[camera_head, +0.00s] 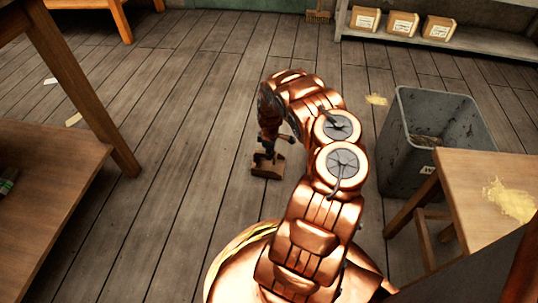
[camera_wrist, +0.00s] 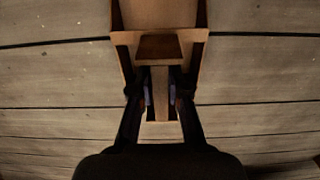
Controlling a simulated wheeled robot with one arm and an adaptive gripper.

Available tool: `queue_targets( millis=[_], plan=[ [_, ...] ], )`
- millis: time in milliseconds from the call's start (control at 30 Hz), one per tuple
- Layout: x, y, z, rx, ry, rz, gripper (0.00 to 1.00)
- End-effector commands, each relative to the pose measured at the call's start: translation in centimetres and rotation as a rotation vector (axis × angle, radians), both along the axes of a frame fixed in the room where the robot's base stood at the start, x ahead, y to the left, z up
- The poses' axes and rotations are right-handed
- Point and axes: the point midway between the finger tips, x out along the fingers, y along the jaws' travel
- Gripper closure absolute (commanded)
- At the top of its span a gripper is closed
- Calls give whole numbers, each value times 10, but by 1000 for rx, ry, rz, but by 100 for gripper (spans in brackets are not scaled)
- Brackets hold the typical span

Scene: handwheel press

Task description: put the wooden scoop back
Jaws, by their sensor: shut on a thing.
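The wooden scoop (camera_head: 267,169) hangs below my gripper (camera_head: 268,150), over the plank floor in the middle of the head view. In the wrist view the brown scoop (camera_wrist: 160,48) points away from the camera, with its open, box-like bowl at the top of the picture. My gripper (camera_wrist: 160,92) is shut on the scoop's handle, one dark finger on each side of it. The bowl's far end is cut off by the top edge of the wrist view. I cannot tell how high the scoop is above the floor.
A grey bin (camera_head: 408,150) stands to the right, behind a small wooden table (camera_head: 470,185) with yellowish crumbs on it. A wooden workbench (camera_head: 60,160) is on the left. A low shelf (camera_head: 480,52) with boxes is at the back right. The floor around the scoop is clear.

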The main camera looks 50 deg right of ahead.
Motion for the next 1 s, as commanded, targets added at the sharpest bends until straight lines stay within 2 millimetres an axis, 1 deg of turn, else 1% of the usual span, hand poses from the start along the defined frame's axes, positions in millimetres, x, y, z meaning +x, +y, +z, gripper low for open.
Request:
queue_targets(
  millis=[167,200,400,433,667,800,967,1000],
  plan=[
    [0,1,-3,0,0,1,100],
    [0,0,-3,0,0,1,82],
    [0,0,-3,0,0,1,61],
    [0,0,-3,0,0,1,60],
    [0,0,-3,0,0,1,60],
    [0,0,1,0,0,0,60],
    [-1,0,26,-1,1,-1,60],
    [-1,0,33,-1,2,1,60]
  ],
)
